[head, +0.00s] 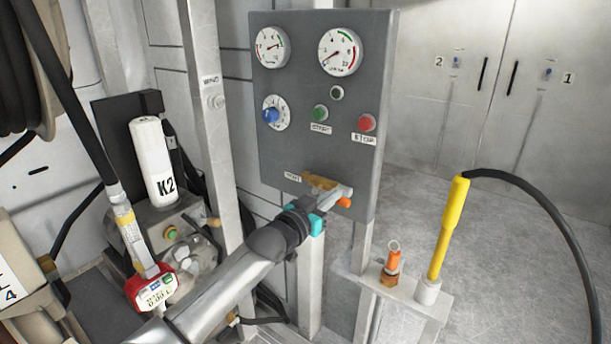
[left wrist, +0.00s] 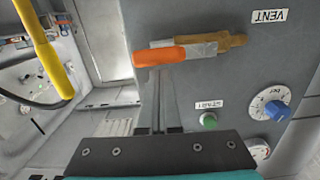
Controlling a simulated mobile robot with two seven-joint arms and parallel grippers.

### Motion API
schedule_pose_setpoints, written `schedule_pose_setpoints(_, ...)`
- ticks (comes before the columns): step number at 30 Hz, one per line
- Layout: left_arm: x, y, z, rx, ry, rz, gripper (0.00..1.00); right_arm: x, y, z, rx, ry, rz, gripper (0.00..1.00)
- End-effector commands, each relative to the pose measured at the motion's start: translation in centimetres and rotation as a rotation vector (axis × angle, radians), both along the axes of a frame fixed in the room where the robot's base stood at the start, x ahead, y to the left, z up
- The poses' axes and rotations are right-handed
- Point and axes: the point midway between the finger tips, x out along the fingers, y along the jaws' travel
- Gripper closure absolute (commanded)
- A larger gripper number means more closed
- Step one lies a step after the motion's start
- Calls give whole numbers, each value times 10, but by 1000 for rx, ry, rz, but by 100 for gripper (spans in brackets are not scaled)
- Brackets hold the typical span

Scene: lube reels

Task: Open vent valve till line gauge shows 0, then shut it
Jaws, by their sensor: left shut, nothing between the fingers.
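The vent valve (head: 318,182) has a brass body low on the grey panel, beside a VENT label. It also shows in the left wrist view (left wrist: 236,40), its lever ending in an orange grip (left wrist: 160,56). The lever lies roughly in line with the brass body. My left gripper (head: 338,194) is shut and empty, its fingertips close to the orange grip; I cannot tell if they touch it. The fingers partly hide the lever in the head view. Two round gauges, left (head: 272,47) and right (head: 340,52), sit atop the panel; their captions are too small to read. My right gripper is not in view.
A yellow nozzle (head: 450,228) with a black hose stands at the right. A K2 cylinder (head: 152,160) stands at the left. Floor behind is clear.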

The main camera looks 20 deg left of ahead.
Motion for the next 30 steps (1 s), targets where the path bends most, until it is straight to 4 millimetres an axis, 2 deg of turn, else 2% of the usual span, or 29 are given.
schedule_pose_setpoints(2,-3,2,0,1,2,1,100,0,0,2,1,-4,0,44)
schedule_pose_setpoints(9,-25,10,2,1,3,1,100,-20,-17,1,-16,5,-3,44)
schedule_pose_setpoints(15,-51,19,3,3,2,1,100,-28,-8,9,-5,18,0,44)
schedule_pose_setpoints(23,-68,26,2,3,4,2,100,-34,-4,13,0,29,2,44)
schedule_pose_setpoints(26,-71,32,-17,10,36,20,100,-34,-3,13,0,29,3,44)
schedule_pose_setpoints(29,-76,45,-64,33,118,62,100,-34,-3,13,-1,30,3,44)
schedule_pose_setpoints(30,-81,51,-90,46,164,83,100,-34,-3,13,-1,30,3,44)
